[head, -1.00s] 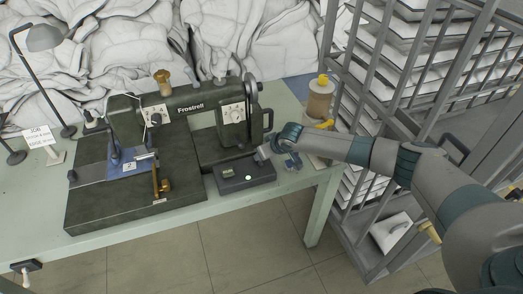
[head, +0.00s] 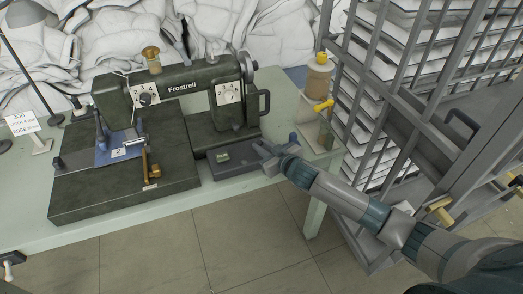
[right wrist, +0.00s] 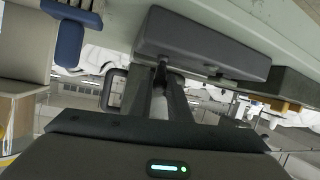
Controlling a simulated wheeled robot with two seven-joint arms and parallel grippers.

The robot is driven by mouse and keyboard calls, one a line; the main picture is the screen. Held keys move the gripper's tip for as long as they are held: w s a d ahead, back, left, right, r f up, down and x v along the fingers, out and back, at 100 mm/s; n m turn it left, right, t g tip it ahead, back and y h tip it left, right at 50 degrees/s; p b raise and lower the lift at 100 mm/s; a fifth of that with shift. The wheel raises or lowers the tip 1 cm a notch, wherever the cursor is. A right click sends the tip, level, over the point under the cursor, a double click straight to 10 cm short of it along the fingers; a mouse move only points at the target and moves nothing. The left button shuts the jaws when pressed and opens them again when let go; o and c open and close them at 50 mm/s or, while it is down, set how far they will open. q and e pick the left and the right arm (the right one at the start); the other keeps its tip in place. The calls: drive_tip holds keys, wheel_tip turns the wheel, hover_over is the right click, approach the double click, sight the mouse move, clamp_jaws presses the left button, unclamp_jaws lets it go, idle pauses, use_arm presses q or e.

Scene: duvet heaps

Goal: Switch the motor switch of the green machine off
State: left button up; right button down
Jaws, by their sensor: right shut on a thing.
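The green machine (head: 185,95), marked Frostrell, stands on the pale green table (head: 130,228). A dark grey switch box (head: 232,166) sits at its front right, with a small pale button (head: 222,157) on top. The box also shows in the right wrist view (right wrist: 205,45). My right gripper (head: 264,152) is at the box's right end. In the right wrist view its fingers (right wrist: 161,80) close around a small dark lever (right wrist: 161,70) at the box, apparently the motor switch. The fingers partly hide the lever, so its position is unclear.
A bottle with a yellow cap (head: 319,75) stands right of the machine, near the table's right end. A grey metal rack (head: 400,110) rises close beside my right arm. White duvet heaps (head: 70,60) lie behind. A lamp stands at left.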

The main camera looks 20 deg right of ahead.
drive_tip(key=shift+s+f, duration=0.1)
idle(0.4)
drive_tip(key=c, duration=1.7)
unclamp_jaws()
drive_tip(key=shift+o, duration=0.2)
drive_tip(key=shift+s, duration=0.15)
drive_tip(key=b+v, duration=0.3)
drive_tip(key=v, duration=1.4)
drive_tip(key=shift+f+b, duration=0.25)
drive_tip(key=shift+b, duration=0.05)
drive_tip(key=shift+s+d, duration=0.1)
drive_tip(key=shift+s, duration=0.05)
